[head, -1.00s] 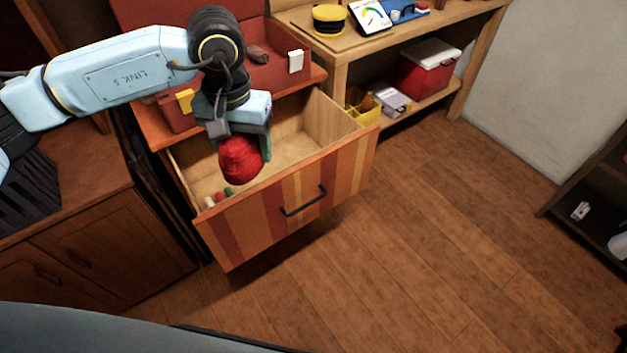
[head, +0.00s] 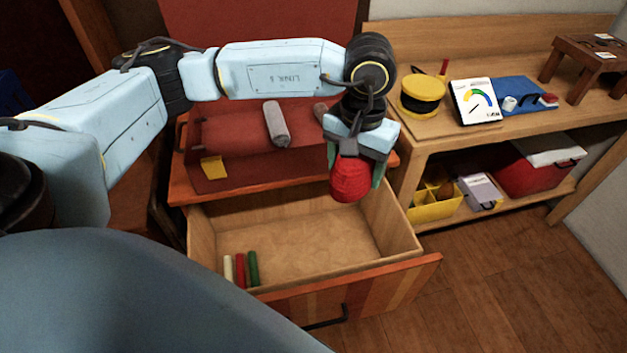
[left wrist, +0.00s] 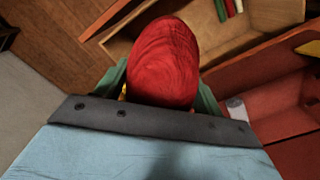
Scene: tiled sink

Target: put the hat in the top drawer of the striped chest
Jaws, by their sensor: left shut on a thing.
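A red hat (head: 351,178) hangs in my left gripper (head: 356,172), which is shut on it with a green finger at each side. The red hat also fills the middle of the left wrist view (left wrist: 165,62). The gripper holds it above the right rear part of the open top drawer (head: 330,281) of the striped chest (head: 184,190). The drawer has an orange and tan striped front with a dark handle. Several coloured sticks (head: 240,268) lie in its front left corner. My right gripper is not in view.
On the chest top are a red box (head: 235,165) and a grey roll (head: 276,124). A wooden bench (head: 420,150) to the right carries a yellow-and-black spool (head: 422,95) and a gauge card (head: 474,101). A yellow bin (head: 435,203) sits on its lower shelf, close to the drawer.

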